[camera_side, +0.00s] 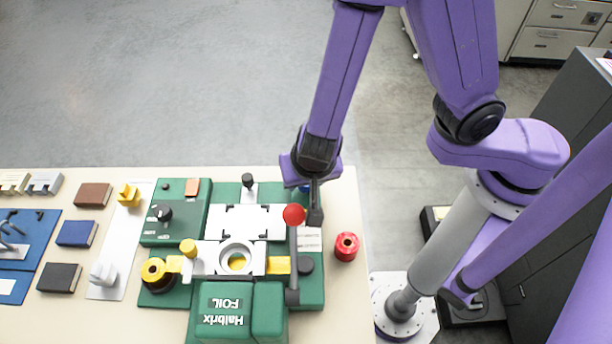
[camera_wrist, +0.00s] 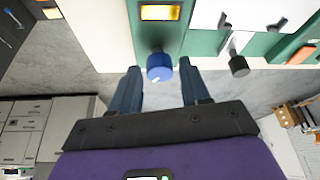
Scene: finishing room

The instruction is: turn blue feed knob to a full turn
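The blue feed knob (camera_wrist: 159,67) shows in the wrist view at the edge of the green machine, with a small white mark on its lower face. My gripper (camera_wrist: 160,68) is open, with one finger on each side of the knob in the picture and a gap on both sides. I cannot tell how deep the knob sits between the fingertips. In the side view my gripper (camera_side: 315,212) hangs over the machine's far right corner.
The green foil machine (camera_side: 264,308) carries a lever with a red ball (camera_side: 293,215) close beside my gripper. A black knob (camera_side: 248,181) stands at its back edge, also in the wrist view (camera_wrist: 238,65). A red spool (camera_side: 346,246) stands on the table to the right.

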